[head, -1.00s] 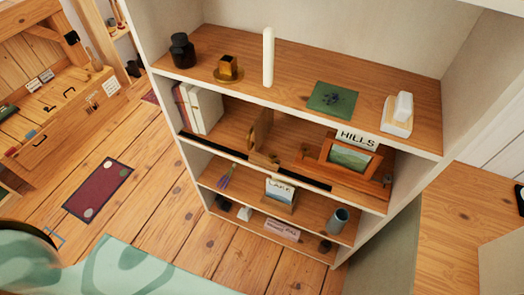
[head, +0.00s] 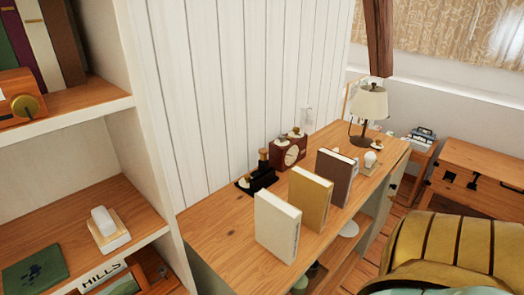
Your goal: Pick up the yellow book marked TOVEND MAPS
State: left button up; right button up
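A yellow book (head: 311,201) stands upright on the wooden top of a low cabinet (head: 222,232). No marking can be read on its visible face, so I cannot tell whether it says TOVEND MAPS. A cream book (head: 277,226) stands in front of it to the left, and a dark brown book (head: 335,178) stands behind it to the right. The three are upright in a row with gaps between them. Neither of my grippers is in view.
Behind the books are a black stand (head: 258,178), a red-brown clock (head: 290,151) and a lamp (head: 369,109). A white shelf unit (head: 156,218) stands at left. A striped yellow-brown rounded thing (head: 440,247) fills the lower right. The cabinet top's near left part is clear.

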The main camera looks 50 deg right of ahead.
aim_at(309, 192)
jog(key=z, duration=2)
